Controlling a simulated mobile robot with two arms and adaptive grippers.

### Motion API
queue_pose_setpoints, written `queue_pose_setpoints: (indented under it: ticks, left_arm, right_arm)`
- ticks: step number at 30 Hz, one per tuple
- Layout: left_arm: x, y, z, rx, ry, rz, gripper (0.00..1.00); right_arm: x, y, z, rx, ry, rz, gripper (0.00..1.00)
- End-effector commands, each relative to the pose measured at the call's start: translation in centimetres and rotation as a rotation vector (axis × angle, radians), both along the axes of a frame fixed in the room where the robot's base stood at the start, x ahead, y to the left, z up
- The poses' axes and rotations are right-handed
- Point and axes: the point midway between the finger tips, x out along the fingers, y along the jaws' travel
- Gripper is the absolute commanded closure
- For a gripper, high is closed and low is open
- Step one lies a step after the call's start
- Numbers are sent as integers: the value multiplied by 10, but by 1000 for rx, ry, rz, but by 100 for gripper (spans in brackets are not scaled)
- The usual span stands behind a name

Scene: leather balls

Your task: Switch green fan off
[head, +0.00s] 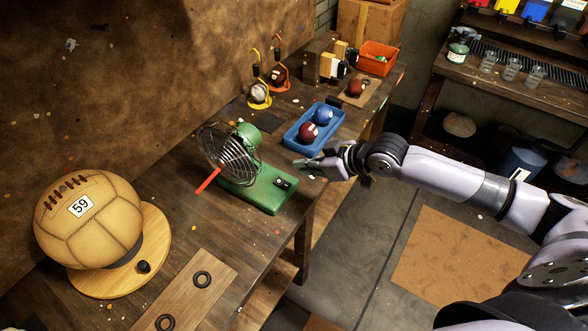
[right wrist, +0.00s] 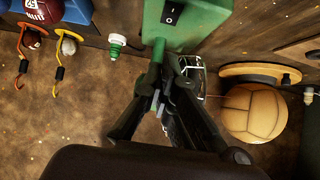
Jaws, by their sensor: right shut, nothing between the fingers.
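The green fan stands on the wooden workbench, with its green base (head: 258,190) toward the bench's front edge and its wire cage (head: 229,155) facing left. A black rocker switch (head: 283,184) sits on top of the base. My right gripper (head: 300,165) is shut and empty, just behind and above the base near the switch. In the right wrist view, its closed fingers (right wrist: 162,68) point toward the green base (right wrist: 196,28), with the switch (right wrist: 172,13) beyond the tips. The fingers hide much of the fan there. I cannot tell whether they touch it. My left gripper is not in view.
A blue tray (head: 296,138) with balls lies just behind the fan. A tan ball (head: 85,235) marked 59 sits on a round wooden stand (head: 155,250) at left. Hook stands (head: 259,98) and an orange bin (head: 377,66) are farther back. Floor (head: 360,245) shows right of the bench.

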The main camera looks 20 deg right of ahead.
Motion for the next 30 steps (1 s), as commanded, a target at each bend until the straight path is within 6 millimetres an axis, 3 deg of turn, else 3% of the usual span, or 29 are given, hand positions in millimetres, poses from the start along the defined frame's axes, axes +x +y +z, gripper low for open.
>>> queue_pose_setpoints:
  ticks: [8,22,26,30]
  left_arm:
    - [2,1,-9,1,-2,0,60]
    - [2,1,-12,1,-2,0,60]
    - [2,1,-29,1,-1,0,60]
    - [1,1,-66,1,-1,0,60]
  right_arm:
    - [-21,-16,19,-1,1,0,100]
    - [-23,-17,21,4,-3,0,100]
    - [-25,-18,9,30,-26,-1,100]
    - [-27,-20,-11,93,-95,-2,100]
